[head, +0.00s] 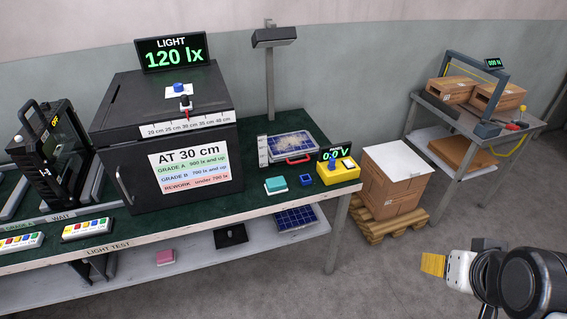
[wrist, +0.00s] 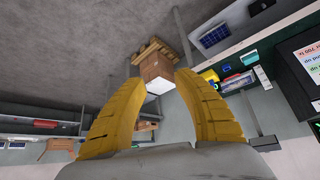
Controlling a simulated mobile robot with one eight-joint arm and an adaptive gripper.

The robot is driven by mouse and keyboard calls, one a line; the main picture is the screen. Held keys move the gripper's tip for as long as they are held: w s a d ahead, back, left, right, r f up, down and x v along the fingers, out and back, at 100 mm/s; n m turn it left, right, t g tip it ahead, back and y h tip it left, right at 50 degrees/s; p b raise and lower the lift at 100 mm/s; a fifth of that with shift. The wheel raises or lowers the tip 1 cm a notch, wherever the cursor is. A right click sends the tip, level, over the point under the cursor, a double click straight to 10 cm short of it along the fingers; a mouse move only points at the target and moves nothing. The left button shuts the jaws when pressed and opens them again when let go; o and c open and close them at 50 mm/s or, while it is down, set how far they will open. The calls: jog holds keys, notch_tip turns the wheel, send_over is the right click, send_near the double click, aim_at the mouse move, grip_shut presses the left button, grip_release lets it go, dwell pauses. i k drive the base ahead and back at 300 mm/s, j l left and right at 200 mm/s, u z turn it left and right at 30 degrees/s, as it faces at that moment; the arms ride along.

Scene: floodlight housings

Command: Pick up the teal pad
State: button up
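The teal pad (head: 276,185) lies on the dark green top of the light test bench, near its front edge, in the head view. A small dark blue block (head: 306,180) sits just to its right. In the wrist view the pad (wrist: 249,58) is small and far off, right of the fingers. My gripper (head: 432,264) is at the lower right of the head view, over the floor and well away from the bench. In the wrist view its two yellow fingers (wrist: 160,105) stand wide apart with nothing between them.
A yellow meter box (head: 338,171) and a solar-panel unit with a red handle (head: 290,146) stand near the pad. A black test box (head: 170,140) is to its left, a lamp post (head: 270,75) behind. Cartons on a pallet (head: 393,180) stand right of the bench.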

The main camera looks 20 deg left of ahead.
aim_at(278, 185)
jog(key=i+j+u, duration=0.25)
jog(key=i+j, duration=0.15)
jog(key=j, duration=0.25)
jog(key=i+j+u, duration=0.3)
jog(key=i+j, duration=0.15)
jog(key=j, duration=0.1)
